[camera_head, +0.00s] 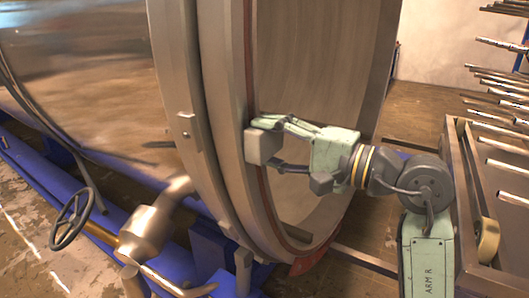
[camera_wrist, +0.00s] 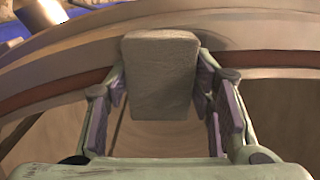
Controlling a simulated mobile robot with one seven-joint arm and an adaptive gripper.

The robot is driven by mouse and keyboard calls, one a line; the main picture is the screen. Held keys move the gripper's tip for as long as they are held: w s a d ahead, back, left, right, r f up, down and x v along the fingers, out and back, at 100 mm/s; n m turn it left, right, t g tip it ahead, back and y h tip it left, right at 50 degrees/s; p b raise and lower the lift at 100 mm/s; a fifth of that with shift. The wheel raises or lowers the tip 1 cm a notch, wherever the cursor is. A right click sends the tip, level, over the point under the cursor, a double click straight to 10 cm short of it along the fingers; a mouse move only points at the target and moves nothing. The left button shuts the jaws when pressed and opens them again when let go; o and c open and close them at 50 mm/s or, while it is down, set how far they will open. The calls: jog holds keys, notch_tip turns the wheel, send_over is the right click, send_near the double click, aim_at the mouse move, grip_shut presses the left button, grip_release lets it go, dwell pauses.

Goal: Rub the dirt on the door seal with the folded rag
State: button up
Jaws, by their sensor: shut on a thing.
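The folded rag (camera_head: 262,147) is a grey-beige block. My gripper (camera_head: 279,145) is shut on it, and in the wrist view the rag (camera_wrist: 160,75) sits upright between the two fingers. The door seal (camera_head: 249,58) is a thin red-brown ring inside the chamber's round metal rim. It also shows in the wrist view as a curved brown band (camera_wrist: 62,96) passing behind the rag. The rag overlaps the seal's left side in the head view; I cannot tell whether they touch. A darker patch (camera_wrist: 213,42) shows beside the rag's top; I cannot tell whether it is dirt or shadow.
The large shiny chamber (camera_head: 90,60) fills the left on a blue frame (camera_head: 60,170). A handwheel (camera_head: 72,218) and a metal valve (camera_head: 147,228) stand below it. A rack of metal rods (camera_head: 500,85) is at the right. A tape roll (camera_head: 488,240) lies near my arm.

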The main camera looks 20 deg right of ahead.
aim_at(260, 142)
jog(key=shift+w+r, duration=0.15)
jog(key=shift+r, duration=0.7)
jog(key=shift+s+a+f+b, duration=0.15)
jog(key=shift+s+a+b, duration=0.3)
jog(key=shift+a+b, duration=0.2)
jog(key=shift+s+a+b, duration=0.6)
jog(key=shift+s+a, duration=0.15)
jog(key=shift+a, duration=0.2)
jog(key=shift+s+r, duration=0.1)
jog(key=shift+r, duration=0.95)
jog(key=shift+w+d, duration=1.35)
jog(key=shift+d, duration=0.2)
jog(key=shift+b, duration=0.3)
jog(key=shift+b+v, duration=0.95)
jog(key=shift+v, duration=2.05)
